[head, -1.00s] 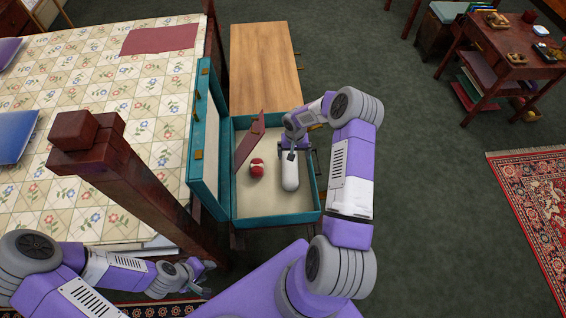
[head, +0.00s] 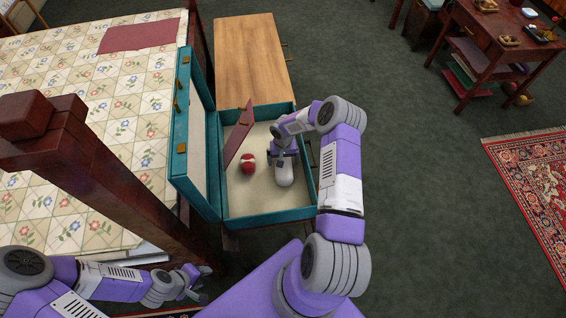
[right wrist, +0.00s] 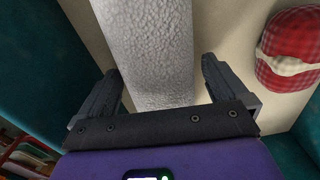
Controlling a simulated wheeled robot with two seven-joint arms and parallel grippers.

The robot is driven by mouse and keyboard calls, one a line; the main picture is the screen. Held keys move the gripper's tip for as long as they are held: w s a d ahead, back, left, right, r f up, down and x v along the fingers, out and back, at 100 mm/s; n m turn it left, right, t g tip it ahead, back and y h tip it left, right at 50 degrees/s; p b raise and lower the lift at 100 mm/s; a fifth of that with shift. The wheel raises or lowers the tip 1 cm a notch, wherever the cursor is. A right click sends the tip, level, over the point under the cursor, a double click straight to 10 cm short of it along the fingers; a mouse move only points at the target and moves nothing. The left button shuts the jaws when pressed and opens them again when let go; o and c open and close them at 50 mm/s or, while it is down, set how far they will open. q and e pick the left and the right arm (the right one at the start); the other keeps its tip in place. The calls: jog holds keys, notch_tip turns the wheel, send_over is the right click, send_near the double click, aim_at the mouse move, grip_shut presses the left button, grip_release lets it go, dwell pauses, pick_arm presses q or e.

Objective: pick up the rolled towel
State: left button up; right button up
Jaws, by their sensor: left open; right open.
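The rolled towel (head: 284,175) is a white roll lying in the open teal suitcase (head: 262,216). In the right wrist view the towel (right wrist: 148,45) shows a bumpy, light grey-white surface and runs away between the fingers. My right gripper (head: 283,158) is over the towel's far part, pointing down into the case. In its wrist view the right gripper (right wrist: 162,88) is open, with one finger on each side of the towel and a gap at the right. My left gripper (head: 204,285) is open and empty at the lower left, outside the case.
A red and white ball-like item (head: 248,164) lies in the case left of the towel; it also shows in the wrist view (right wrist: 290,50). A dark red flat piece (head: 239,134) leans beside it. The open lid (head: 186,150) stands at the left, by a bedpost (head: 75,155).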

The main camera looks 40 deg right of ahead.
jog(key=shift+f, duration=0.15)
jog(key=c, duration=1.1)
